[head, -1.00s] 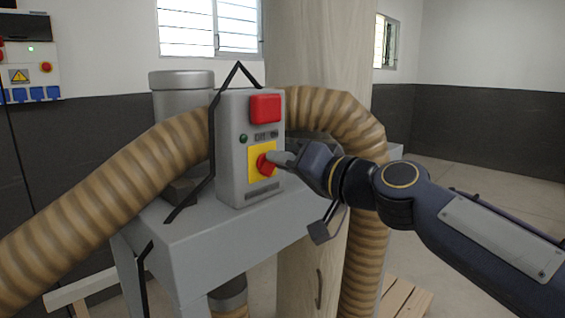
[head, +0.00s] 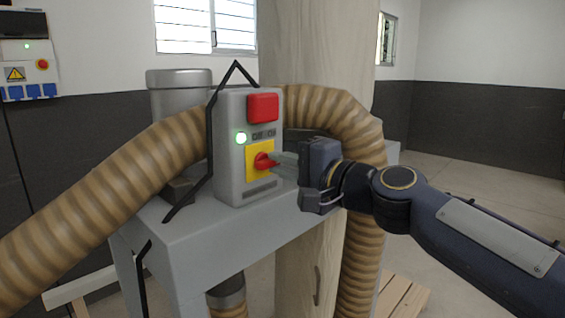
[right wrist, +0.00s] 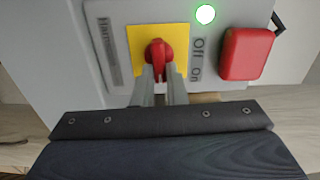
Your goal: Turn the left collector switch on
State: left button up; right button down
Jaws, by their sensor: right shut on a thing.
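The collector's grey switch box (head: 234,180) stands on the grey machine in the head view. Its red rotary switch (head: 264,162) sits on a yellow plate (head: 252,176). A round lamp (head: 241,138) above the plate glows green, and it also glows in the right wrist view (right wrist: 205,14). My right gripper (head: 274,162) is at the knob from the right, its fingers shut on the red switch (right wrist: 158,58). In the right wrist view the knob's handle lies between the two fingertips. My left gripper is not in view.
A red button cover (head: 263,108) is above the switch. A thick tan hose (head: 110,200) arches on both sides of the box, and a black bent bar (head: 211,150) runs along its left edge. A wall panel (head: 30,75) is at far left.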

jog(key=shift+f+m, duration=0.1)
jog(key=shift+m, duration=0.3)
jog(key=c, duration=1.5)
grip_release()
jog(key=shift+o, duration=0.2)
jog(key=b+v, duration=0.2)
jog(key=v, duration=0.6)
jog(key=s+d+f+n+g+h, duration=0.2)
jog(key=s+f, duration=0.5)
jog(key=f, duration=0.5)
jog(key=s+d+f+n+g+h, duration=0.2)
jog(key=s+d+f, duration=0.5)
jog(key=f, duration=0.5)
jog(key=s+d+f+n+g+h, duration=0.3)
jog(key=s+f, duration=0.6)
jog(key=f, duration=0.3)
jog(key=shift+d+h, duration=0.85)
jog(key=shift+h, duration=0.15)
